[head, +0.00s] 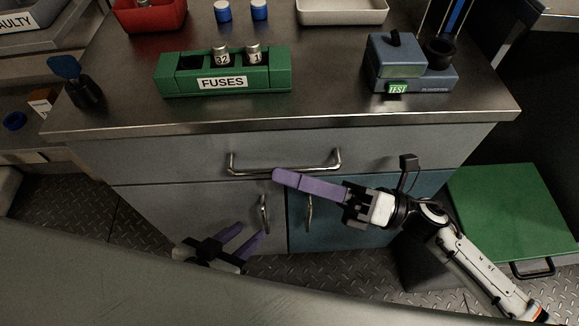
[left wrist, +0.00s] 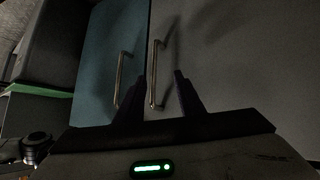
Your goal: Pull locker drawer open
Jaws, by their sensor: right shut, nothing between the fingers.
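The locker drawer (head: 390,150) is a wide grey front under the worktop and looks closed. Its horizontal metal bar handle (head: 285,165) runs across the middle. My right gripper (head: 278,176) has its purple fingers shut and empty. Their tips point left and lie just below the bar in the picture; whether they touch it I cannot tell. My left gripper (head: 247,240) is low, in front of the grey door (head: 150,210), with its fingers apart and nothing between them. In the left wrist view its fingers (left wrist: 158,95) stand open before the two door handles.
A blue door (head: 355,225) is beside the grey door, each with an upright handle. On the worktop (head: 330,95) stand a green fuse holder (head: 222,83) and a blue tester (head: 405,70). A green-topped case (head: 515,210) lies on the floor at right.

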